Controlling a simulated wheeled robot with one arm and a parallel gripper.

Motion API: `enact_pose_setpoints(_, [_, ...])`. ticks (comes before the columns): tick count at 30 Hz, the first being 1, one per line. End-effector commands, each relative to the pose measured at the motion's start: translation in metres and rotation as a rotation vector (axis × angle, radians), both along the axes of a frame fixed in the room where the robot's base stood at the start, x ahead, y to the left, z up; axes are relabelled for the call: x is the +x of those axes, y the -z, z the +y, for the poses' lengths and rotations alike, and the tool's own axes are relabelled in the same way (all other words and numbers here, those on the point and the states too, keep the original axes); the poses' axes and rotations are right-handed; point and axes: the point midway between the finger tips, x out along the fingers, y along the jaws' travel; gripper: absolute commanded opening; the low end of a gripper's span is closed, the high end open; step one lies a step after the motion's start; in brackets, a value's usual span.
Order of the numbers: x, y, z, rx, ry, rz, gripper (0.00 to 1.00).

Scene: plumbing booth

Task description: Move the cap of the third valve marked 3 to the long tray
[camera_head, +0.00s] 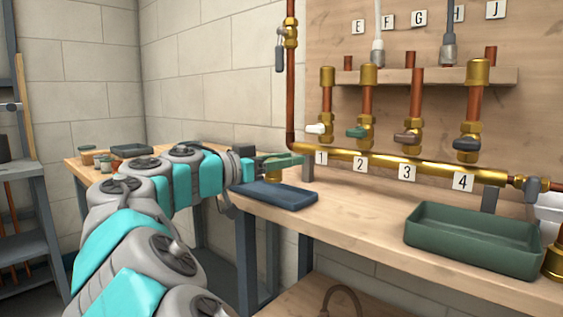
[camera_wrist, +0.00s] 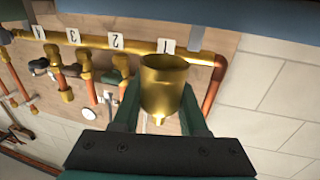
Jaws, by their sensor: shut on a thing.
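My gripper (camera_head: 280,162) is shut on a brass cap (camera_wrist: 164,82), which sits between its green fingers. In the head view the cap (camera_head: 275,174) shows below the fingers, above the far end of a shallow blue tray (camera_head: 275,197) on the bench. I cannot tell the gap between them. The third valve (camera_head: 408,138), behind the label 3 (camera_head: 407,172), has a brown handle and a bare copper pipe top (camera_head: 417,72). Pipes 1, 2 and 4 carry brass caps. I cannot tell for sure which tray is the long one.
A deeper green tray (camera_head: 474,258) stands at the bench's right. The brass manifold (camera_head: 380,166) runs behind the blue tray, with label 1 (camera_head: 320,157) nearest my gripper. Bare bench (camera_head: 355,215) lies between the two trays. A side bench with jars is at the left.

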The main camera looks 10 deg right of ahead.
Motion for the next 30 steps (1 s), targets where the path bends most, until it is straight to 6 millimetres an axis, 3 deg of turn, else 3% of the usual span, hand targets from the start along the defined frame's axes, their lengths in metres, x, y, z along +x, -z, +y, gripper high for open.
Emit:
enact_pose_setpoints(4, [0.022, -0.001, 0.000, 0.000, -0.001, 0.003, 0.00])
enact_pose_setpoints(13, [0.039, 0.005, -0.001, -0.001, 0.001, 0.002, 0.00])
enact_pose_setpoints(19, [0.037, 0.036, -0.001, -0.001, 0.002, 0.004, 0.00])
enact_pose_setpoints(30, [0.037, 0.040, -0.001, 0.000, 0.001, -0.001, 0.00])
